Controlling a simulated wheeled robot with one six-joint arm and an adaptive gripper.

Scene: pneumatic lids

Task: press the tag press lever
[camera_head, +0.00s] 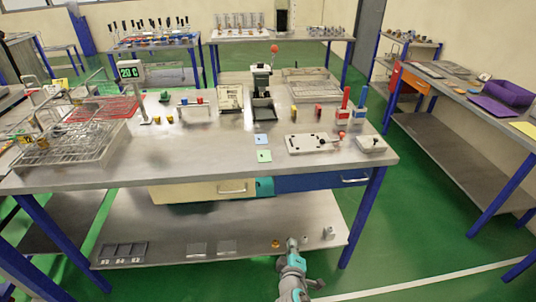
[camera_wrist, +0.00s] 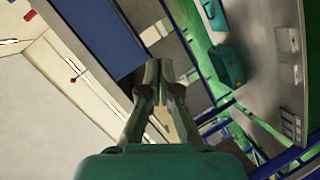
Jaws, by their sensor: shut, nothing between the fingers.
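A dark upright press (camera_head: 262,82) stands near the back middle of the main table. Its lever ends in a red ball (camera_head: 275,48) that stands raised above and to the right of the press head. My gripper (camera_head: 292,241) is low in front of the table, near the front edge of the lower shelf, well below and apart from the press. In the wrist view my gripper (camera_wrist: 164,72) has its fingers shut with nothing held. I cannot make out the press there.
The main table (camera_head: 190,158) carries small colored parts, wire baskets and a white plate fixture (camera_head: 313,143). A blue drawer (camera_head: 320,181) and a cream drawer (camera_head: 195,192) hang under its front edge. Green floor (camera_head: 420,235) is clear to the right.

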